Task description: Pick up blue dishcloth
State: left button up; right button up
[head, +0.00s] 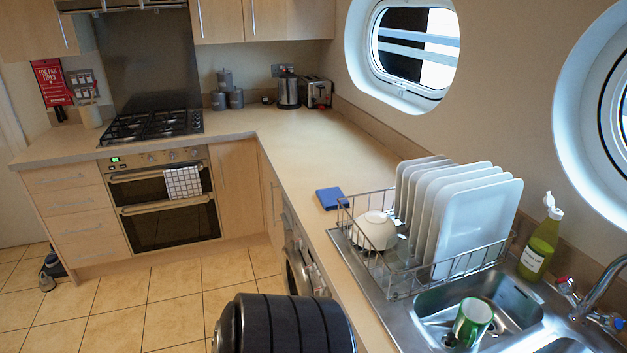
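The blue dishcloth (331,198) lies folded on the beige worktop, just behind the left end of the wire dish rack. It looks flat and nothing covers it, though the rack's corner stands close in front of it. Neither of my grippers shows in the head view. A dark ribbed rounded shape at the bottom middle may be part of my own body.
The dish rack (400,272) holds several white plates (470,215) and a white bowl (374,231). A sink (490,300) with a green mug (472,322) and a green bottle (539,245) are at the right. The worktop (325,155) behind the cloth is clear. Tiled floor (170,300) is open at left.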

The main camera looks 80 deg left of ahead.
aim_at(328, 197)
jog(key=u, duration=2.35)
jog(key=i+j+z, duration=0.1)
jog(key=z, duration=0.35)
jog(key=j+z, duration=0.2)
jog(key=z, duration=0.25)
jog(key=j+z, duration=0.25)
jog(key=z, duration=0.2)
jog(key=i, duration=0.05)
